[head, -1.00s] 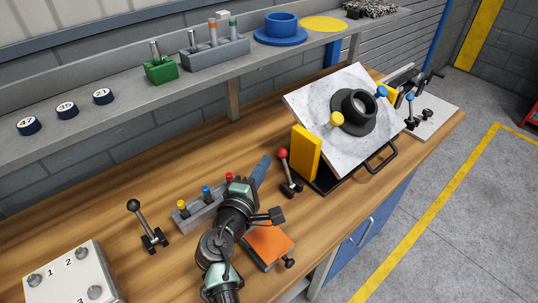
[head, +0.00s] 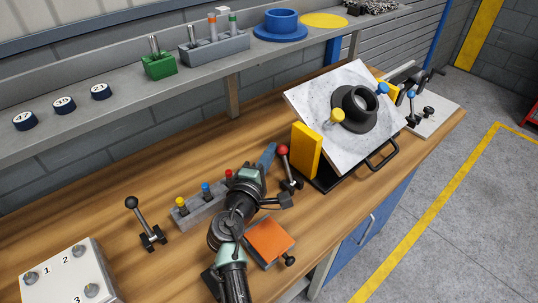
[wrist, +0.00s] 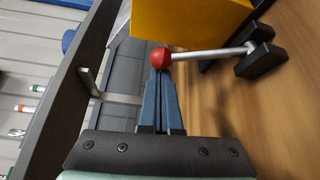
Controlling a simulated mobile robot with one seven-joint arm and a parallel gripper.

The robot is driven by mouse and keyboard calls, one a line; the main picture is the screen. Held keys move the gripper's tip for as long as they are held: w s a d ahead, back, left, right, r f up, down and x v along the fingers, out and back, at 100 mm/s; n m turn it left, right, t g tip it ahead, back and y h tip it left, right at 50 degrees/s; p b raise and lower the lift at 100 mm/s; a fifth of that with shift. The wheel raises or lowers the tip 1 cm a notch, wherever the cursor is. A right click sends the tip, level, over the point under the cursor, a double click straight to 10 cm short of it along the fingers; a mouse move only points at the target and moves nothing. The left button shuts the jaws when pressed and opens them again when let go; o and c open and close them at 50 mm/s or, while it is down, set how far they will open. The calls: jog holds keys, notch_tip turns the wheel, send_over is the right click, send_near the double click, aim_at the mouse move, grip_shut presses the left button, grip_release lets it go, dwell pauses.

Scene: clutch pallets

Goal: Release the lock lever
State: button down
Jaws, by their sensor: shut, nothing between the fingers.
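A lever with a red ball knob (head: 282,150) and a dark base stands on the bench, left of the yellow block by the tilted plate. In the wrist view its red knob (wrist: 161,58) sits right at my fingertips, and its pale rod runs right to the black bracket. My gripper (head: 272,147) has blue fingers, shut together with nothing between them. It also shows in the wrist view (wrist: 159,74). I cannot tell whether the fingertips touch the knob. A second lever with a black ball knob (head: 131,203) stands farther left. No label shows which is the lock lever.
The yellow block (head: 306,150) and tilted marbled plate (head: 310,100) with a black flanged ring (head: 359,105) stand right of my gripper. A grey block with coloured pegs (head: 189,212) and an orange pad (head: 268,240) lie close to my arm. A shelf (head: 200,82) runs behind.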

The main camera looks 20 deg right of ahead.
aim_at(283, 153)
jog(key=shift+s+d+m+b, duration=0.15)
jog(key=shift+s+m+b, duration=0.15)
jog(key=shift+b, duration=0.4)
jog(key=b, duration=0.2)
jog(key=s+m+b, duration=0.1)
jog(key=b, duration=0.1)
jog(key=shift+s+d+m+t+h, duration=0.15)
jog(key=shift+d+m+t+h, duration=0.15)
jog(key=shift+t+h, duration=0.1)
jog(key=b, duration=0.1)
jog(key=s+m+b, duration=0.1)
jog(key=b, duration=0.1)
jog(key=shift+s+d+r+t+h, duration=0.1)
jog(key=shift+d+r+t+h, duration=0.05)
jog(key=shift+t+h, duration=0.2)
jog(key=shift+s+d+r+m+h+b, duration=0.1)
jog(key=shift+s+d+m+b, duration=0.2)
jog(key=shift+s+b, duration=0.45)
jog(key=shift+s+d+r+m+h+b, duration=0.15)
jog(key=shift+s+d+m+b, duration=0.15)
jog(key=shift+s+b, duration=0.4)
jog(key=shift+s+d+r+m+b, duration=0.1)
jog(key=shift+s+d+m+b, duration=0.1)
jog(key=shift+s+m+b, duration=0.4)
jog(key=shift+s+n, duration=0.3)
jog(key=shift+s, duration=0.05)
notch_tip(283, 153, up, 10)
jog(key=p, duration=0.3)
